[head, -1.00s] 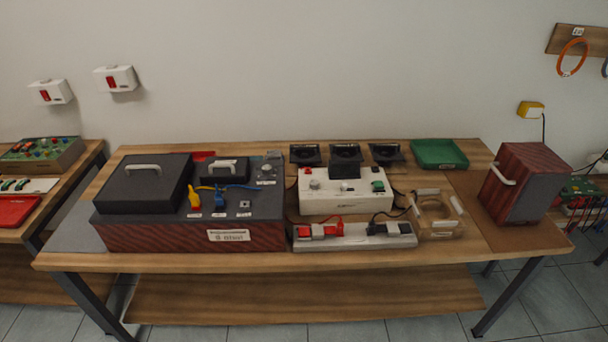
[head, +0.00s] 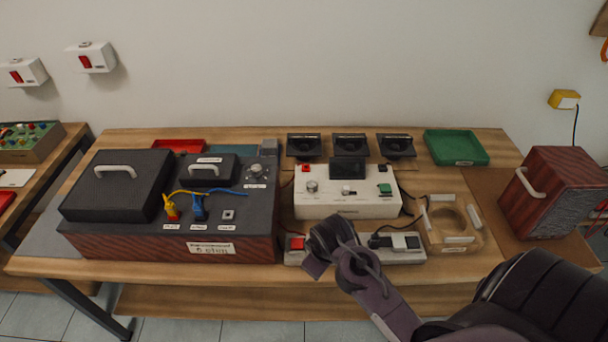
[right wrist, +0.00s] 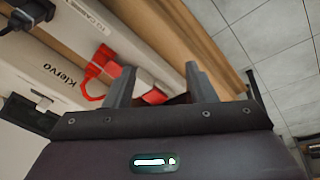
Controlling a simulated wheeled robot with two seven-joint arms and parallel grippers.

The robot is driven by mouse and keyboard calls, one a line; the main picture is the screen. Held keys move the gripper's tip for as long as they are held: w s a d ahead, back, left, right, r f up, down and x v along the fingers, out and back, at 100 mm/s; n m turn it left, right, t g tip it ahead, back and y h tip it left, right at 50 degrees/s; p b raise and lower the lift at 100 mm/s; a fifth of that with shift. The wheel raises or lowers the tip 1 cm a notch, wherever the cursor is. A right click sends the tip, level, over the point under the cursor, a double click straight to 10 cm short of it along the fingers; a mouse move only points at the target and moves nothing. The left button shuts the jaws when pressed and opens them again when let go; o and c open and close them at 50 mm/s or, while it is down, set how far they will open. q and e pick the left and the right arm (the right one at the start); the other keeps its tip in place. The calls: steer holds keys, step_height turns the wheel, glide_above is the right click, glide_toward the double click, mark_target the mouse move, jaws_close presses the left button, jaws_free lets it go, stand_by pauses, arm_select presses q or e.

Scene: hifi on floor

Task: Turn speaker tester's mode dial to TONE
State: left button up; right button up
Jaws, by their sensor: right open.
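The speaker tester, which I take to be the white box (head: 335,206), stands in the middle of the table. Its top has a round grey dial (head: 312,187) at left, a small black switch, a red button and a green switch. I cannot read the dial's setting. My right gripper (head: 322,246) is in front of the box, over the power strip, its fingertips hard to make out in the head view. My left gripper is out of view.
A power strip (head: 412,256) lies before the box. A dark wooden unit (head: 130,240) with blue and yellow plugs stands left. Three black speakers (head: 349,146) and a green tray (head: 457,147) are behind. A wooden ring jig (head: 440,237) and red-brown cabinet (head: 545,185) are right.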

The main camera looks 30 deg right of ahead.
mark_target(312, 184)
steer(key=shift+n, duration=0.5)
steer(key=w+d, duration=0.4)
steer(key=d, duration=0.1)
steer(key=shift+w+d+r, duration=0.1)
steer(key=shift+w+r, duration=0.05)
steer(key=w+d+r+n, duration=0.1)
steer(key=w+d, duration=0.3)
steer(key=w+d+r+n+g+y, duration=0.1)
steer(key=w+d+r+n, duration=0.1)
steer(key=w+d, duration=0.1)
steer(key=w+d+r+n+y, duration=0.1)
steer(key=w+d, duration=0.3)
steer(key=w, duration=0.1)
steer(key=shift+w+d+r+n, duration=0.25)
steer(key=shift+d+n, duration=0.05)
steer(key=shift+n, duration=0.1)
steer(key=w+a+r+n+y, duration=0.2)
steer(key=w+r+n+y, duration=0.1)
steer(key=w, duration=0.2)
steer(key=p+x, duration=0.1)
steer(key=x, duration=0.6)
steer(key=shift+s+f, duration=0.15)
steer(key=shift+f, duration=0.15)
steer(key=c, duration=1)
